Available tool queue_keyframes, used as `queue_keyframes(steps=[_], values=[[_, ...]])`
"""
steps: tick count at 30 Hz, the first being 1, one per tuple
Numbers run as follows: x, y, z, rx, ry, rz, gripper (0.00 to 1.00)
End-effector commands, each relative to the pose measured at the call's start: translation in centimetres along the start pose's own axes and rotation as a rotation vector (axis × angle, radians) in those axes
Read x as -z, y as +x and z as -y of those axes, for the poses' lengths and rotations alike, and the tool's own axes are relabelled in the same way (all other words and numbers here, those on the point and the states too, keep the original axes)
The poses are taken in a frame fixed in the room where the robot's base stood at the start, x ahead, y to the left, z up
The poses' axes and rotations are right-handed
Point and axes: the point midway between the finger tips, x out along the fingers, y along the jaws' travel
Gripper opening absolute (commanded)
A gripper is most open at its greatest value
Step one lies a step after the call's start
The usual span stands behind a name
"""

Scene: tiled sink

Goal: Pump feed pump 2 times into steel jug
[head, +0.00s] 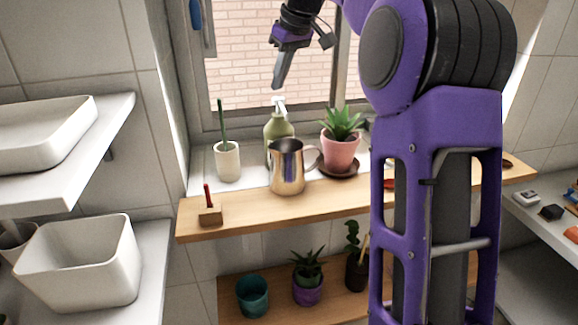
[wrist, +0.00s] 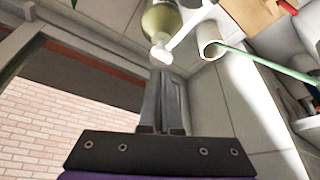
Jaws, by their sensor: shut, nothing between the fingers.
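The feed pump is a green bottle (head: 279,127) with a white pump head (head: 278,103), standing upright on the window sill. The steel jug (head: 287,168) stands in front of it on the wooden shelf, with its handle to the right, and hides the bottle's lower part. My gripper (head: 278,85) is shut and empty, pointing down a little above the pump head. In the wrist view the closed fingers (wrist: 161,75) end close to the white pump head (wrist: 163,52), with the green bottle (wrist: 160,20) beyond. I cannot tell whether they touch it.
A white pot (head: 228,162) with a green stem stands left of the bottle, and a pink pot (head: 341,150) with a succulent stands right. The window is behind.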

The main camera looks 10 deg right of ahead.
Motion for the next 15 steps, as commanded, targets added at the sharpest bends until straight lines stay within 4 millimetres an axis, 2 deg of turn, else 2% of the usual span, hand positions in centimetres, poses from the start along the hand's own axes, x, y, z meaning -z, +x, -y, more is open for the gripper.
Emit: queue_keyframes(steps=[11, 15], values=[[0.04, -0.06, -0.01, -0.001, 0.0, -0.001, 0.0], [0.41, -0.83, -0.04, -0.002, -0.001, -0.002, 0.0]])
